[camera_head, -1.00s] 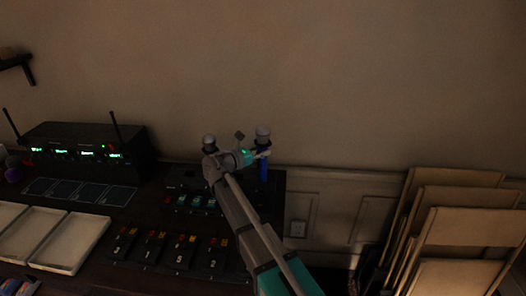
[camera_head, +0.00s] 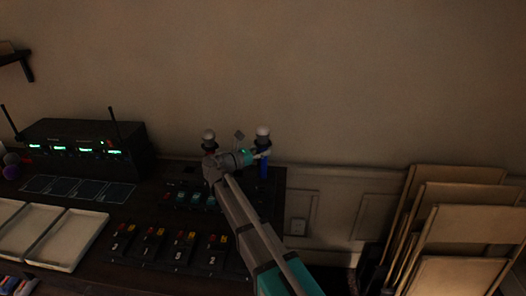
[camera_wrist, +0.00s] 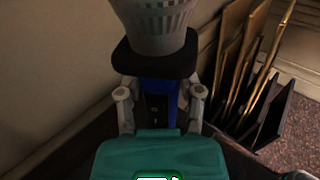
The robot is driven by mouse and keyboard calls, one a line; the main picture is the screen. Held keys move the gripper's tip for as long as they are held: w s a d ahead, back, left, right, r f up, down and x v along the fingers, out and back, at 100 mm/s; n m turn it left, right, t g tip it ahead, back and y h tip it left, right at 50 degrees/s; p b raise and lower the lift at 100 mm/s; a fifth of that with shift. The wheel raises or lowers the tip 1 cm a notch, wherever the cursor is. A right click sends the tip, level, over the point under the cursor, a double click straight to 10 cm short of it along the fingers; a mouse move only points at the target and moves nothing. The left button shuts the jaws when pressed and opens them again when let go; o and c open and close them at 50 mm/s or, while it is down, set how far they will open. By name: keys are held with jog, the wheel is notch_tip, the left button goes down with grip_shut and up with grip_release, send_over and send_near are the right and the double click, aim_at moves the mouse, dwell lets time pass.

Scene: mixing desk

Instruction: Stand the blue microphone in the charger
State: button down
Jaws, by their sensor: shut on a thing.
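The blue microphone (camera_head: 263,170) is upright near the right end of the desk, with a pale mesh head and a dark collar. My gripper (camera_head: 261,154) is shut on its blue body just below the collar. In the wrist view, the fingers (camera_wrist: 160,96) lie on both sides of the blue microphone (camera_wrist: 158,88). A dark unit with teal-lit parts (camera_head: 196,198), which may be the charger, sits left of my gripper, partly covered by my arm. The microphone's lower end is hard to make out, so I cannot tell whether it touches anything.
Another microphone (camera_head: 209,136) stands upright behind my wrist. A receiver rack (camera_head: 85,150) with green displays and antennas is at left. Pale trays (camera_head: 62,240) and numbered dark units (camera_head: 181,248) occupy the front.

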jog(key=shift+f+b, duration=1.1)
jog(key=shift+f, duration=0.1)
dwell(0.7)
jog(key=shift+c, duration=0.8)
grip_release()
jog(key=shift+o, duration=0.8)
jog(key=shift+s+a, duration=0.1)
jog(key=p+v, duration=0.1)
jog(key=v, duration=0.8)
jog(key=shift+s+a+r, duration=0.2)
jog(key=shift+a+r, duration=0.05)
jog(key=shift+r, duration=0.15)
dwell(0.8)
